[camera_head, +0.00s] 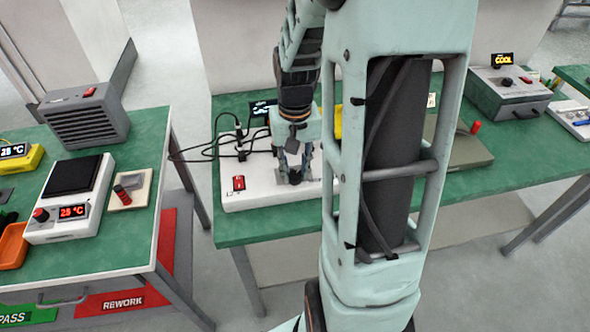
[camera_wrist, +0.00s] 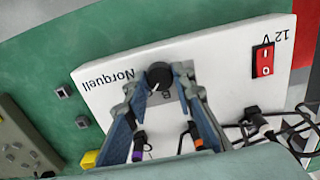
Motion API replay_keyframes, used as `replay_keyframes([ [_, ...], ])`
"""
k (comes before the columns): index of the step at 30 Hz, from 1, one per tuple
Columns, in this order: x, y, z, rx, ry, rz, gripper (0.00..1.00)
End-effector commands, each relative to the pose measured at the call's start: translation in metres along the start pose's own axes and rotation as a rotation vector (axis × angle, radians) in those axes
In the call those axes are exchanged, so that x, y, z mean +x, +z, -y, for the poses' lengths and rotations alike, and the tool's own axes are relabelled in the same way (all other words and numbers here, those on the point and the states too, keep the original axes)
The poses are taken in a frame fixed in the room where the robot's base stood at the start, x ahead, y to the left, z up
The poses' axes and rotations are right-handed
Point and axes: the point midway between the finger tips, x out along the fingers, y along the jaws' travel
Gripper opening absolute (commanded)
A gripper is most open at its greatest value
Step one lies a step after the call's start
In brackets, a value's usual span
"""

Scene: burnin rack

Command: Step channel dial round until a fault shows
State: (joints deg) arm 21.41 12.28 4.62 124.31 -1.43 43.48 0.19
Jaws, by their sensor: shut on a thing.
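The channel dial is a black knob (camera_wrist: 159,75) with a white pointer mark, on a white sloping unit (camera_wrist: 105,75) lettered "Norquell" and "12 V". My gripper (camera_wrist: 161,84) has its fingers on either side of the dial and is shut on it. A grey patch by the dial carries one small mark, possibly "B" or "8". In the head view my gripper (camera_head: 295,176) is down on the white unit (camera_head: 262,201), and its fingers cover the dial. A dark display with pale blue characters (camera_head: 262,107) stands behind the unit, partly hidden by my arm and unreadable.
A red switch (camera_head: 239,183) sits at the unit's left. Black cables (camera_head: 215,150) trail over its left back. A purple-ended lead (camera_wrist: 139,146) and an orange-ended lead (camera_wrist: 197,134) show between my fingers. A grey box with a "COOL" display (camera_head: 508,90) stands at far right.

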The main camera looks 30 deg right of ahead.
Motion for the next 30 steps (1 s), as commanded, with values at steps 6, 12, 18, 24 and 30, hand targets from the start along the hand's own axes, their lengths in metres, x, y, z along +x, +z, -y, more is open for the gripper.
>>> replay_keyframes([
  [6,-0.0005,-0.0003,0.0001,0.017,0.000,-0.001,0.00],
  [12,-0.0005,-0.0004,0.0000,0.017,0.000,-0.001,0.00],
  [18,-0.0004,-0.0004,0.0000,0.017,0.000,-0.001,0.36],
  [24,-0.0002,-0.0002,0.0000,0.016,0.000,-0.001,0.41],
  [30,-0.0056,-0.0008,0.0000,0.015,0.000,-0.003,0.41],
])
